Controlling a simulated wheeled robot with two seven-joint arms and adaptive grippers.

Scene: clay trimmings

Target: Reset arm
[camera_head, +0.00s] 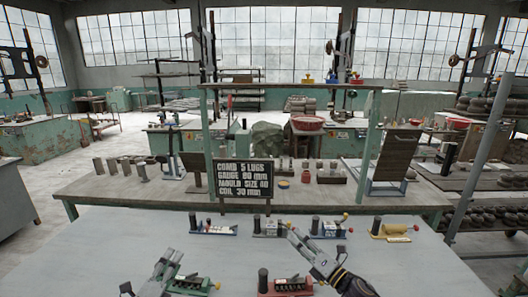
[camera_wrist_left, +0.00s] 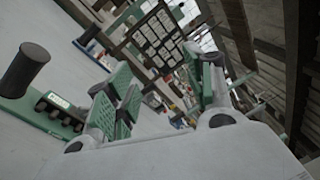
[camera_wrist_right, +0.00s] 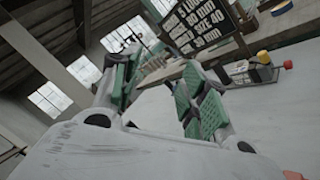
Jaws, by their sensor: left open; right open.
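My left gripper (camera_head: 168,264) is low at the front left of the grey table (camera_head: 110,240), beside a green-based tool (camera_head: 190,286). Its green-padded fingers are apart and empty in the left wrist view (camera_wrist_left: 165,92). My right gripper (camera_head: 298,240) reaches in from the lower right, over the table's middle. Its fingers are apart with nothing between them in the right wrist view (camera_wrist_right: 158,95). A red-based tool (camera_head: 286,288) lies at the front edge, below and left of the right gripper. The green tool (camera_wrist_left: 48,118) also shows in the left wrist view.
Behind the grippers are a blue-based tool (camera_head: 213,229), a tool with a white label (camera_head: 268,228), another blue-based tool (camera_head: 328,229) and a yellow one (camera_head: 393,231). A black lettered sign (camera_head: 242,178) stands behind them. The table's right side is clear.

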